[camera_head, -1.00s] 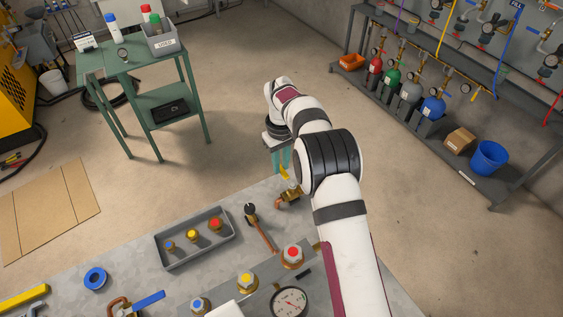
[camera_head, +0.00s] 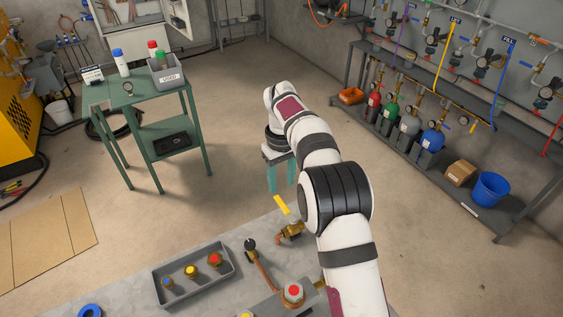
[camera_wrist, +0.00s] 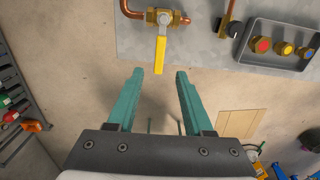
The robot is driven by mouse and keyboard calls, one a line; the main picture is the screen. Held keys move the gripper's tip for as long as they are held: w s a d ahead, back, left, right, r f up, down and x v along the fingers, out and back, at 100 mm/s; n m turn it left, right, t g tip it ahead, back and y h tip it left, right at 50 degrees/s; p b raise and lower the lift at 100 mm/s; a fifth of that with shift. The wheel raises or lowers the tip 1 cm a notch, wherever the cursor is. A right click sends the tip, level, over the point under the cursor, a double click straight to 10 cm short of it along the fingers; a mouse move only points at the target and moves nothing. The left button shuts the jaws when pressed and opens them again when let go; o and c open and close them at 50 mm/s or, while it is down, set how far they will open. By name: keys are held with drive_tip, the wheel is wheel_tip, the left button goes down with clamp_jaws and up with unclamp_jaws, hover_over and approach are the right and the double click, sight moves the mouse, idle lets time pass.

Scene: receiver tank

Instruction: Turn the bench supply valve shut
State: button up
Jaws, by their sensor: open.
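The bench supply valve (camera_head: 290,230) is a brass valve on copper pipe at the far edge of the bench, with a yellow lever handle (camera_head: 281,205). My gripper (camera_head: 282,190) is just beyond the handle, fingers down. In the wrist view my gripper (camera_wrist: 159,73) is open and empty, with the handle's end between the teal fingertips in the picture; depth is unclear.
A grey tray (camera_head: 214,287) with blue, yellow and red-topped brass fittings sits left of the valve. A copper pipe with a black-topped fitting (camera_head: 250,244) stands between them. A green cart (camera_head: 148,95) and a cylinder rack (camera_head: 402,130) are farther off.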

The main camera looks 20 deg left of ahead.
wheel_tip(320, 180, up, 9)
drive_tip(key=shift+f, duration=0.2)
drive_tip(key=s+d+r+m, duration=0.3)
drive_tip(key=s+d+r, duration=0.1)
drive_tip(key=s+d, duration=0.25)
drive_tip(key=s+d+r+m, duration=0.35)
drive_tip(key=s+d, duration=0.25)
drive_tip(key=d, duration=0.2)
drive_tip(key=s+d+f+m, duration=0.2)
drive_tip(key=s, duration=0.5)
drive_tip(key=s+d+f+m+y, duration=0.1)
drive_tip(key=s+d+f+m, duration=0.1)
drive_tip(key=s, duration=0.6)
drive_tip(key=s+d+f+m, duration=0.2)
drive_tip(key=s+f+m, duration=0.2)
drive_tip(key=s, duration=0.3)
drive_tip(key=shift+s+f+y, duration=0.15)
drive_tip(key=shift+s+y, duration=0.2)
drive_tip(key=shift+y, duration=0.05)
drive_tip(key=shift+d, duration=0.1)
